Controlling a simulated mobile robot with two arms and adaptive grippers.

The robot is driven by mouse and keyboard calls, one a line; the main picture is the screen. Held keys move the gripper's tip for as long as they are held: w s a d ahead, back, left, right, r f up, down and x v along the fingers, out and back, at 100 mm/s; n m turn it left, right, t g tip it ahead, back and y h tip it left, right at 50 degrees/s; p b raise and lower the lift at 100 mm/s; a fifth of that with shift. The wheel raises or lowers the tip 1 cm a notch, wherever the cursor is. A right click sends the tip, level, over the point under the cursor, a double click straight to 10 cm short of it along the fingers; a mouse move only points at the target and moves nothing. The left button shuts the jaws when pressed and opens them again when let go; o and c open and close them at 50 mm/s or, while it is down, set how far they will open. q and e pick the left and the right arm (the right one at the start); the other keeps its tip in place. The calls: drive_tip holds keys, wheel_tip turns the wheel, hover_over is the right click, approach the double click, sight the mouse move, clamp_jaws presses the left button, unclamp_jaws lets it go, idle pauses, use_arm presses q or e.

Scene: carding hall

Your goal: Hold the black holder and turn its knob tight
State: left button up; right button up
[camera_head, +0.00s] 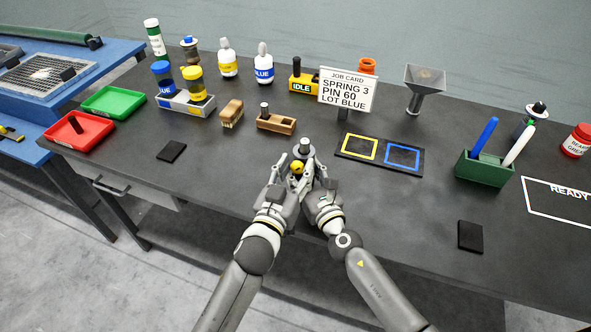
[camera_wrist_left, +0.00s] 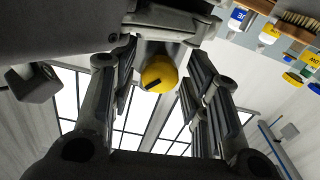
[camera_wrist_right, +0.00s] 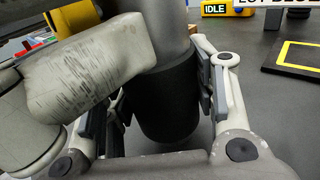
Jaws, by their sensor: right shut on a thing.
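The black holder (camera_wrist_right: 168,100) stands upright on the table in the right wrist view, a dark cylinder with a grey upper part. My right gripper (camera_head: 316,178) is shut on it, one finger on each side. In the head view, the holder's grey top (camera_head: 304,147) rises above both grippers. The yellow knob (camera_head: 297,167) faces the front of the table. In the left wrist view, the knob (camera_wrist_left: 158,73) is round with a dark mark. My left gripper (camera_head: 285,180) is open, its fingers on either side of the knob with small gaps. The holder's lower part is mostly hidden in the head view.
Behind the grippers are a wooden block (camera_head: 276,123), a brush (camera_head: 231,113) and the job card (camera_head: 346,90). A board with yellow and blue frames (camera_head: 379,168) lies to the right, near a green pen box (camera_head: 484,170).

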idle(0.3)
use_arm(q)
drive_tip(key=v, duration=1.2)
drive_tip(key=d+r+m+g+h, duration=0.2)
drive_tip(key=d+r+m, duration=0.2)
drive_tip(key=m, duration=0.8)
drive_tip(key=d+r+m+g+h, duration=0.2)
drive_tip(key=d+r+m, duration=0.25)
drive_tip(key=m, duration=0.75)
drive_tip(key=a+f+m+y, duration=0.3)
drive_tip(key=a+m+y, duration=0.2)
drive_tip(key=a+m, duration=0.55)
drive_tip(key=shift+m, duration=0.85)
drive_tip(key=x, duration=0.4)
drive_tip(key=d+x, duration=0.1)
drive_tip(key=x, duration=0.7)
drive_tip(key=shift+d+f, duration=0.35)
drive_tip(key=shift+f, duration=0.05)
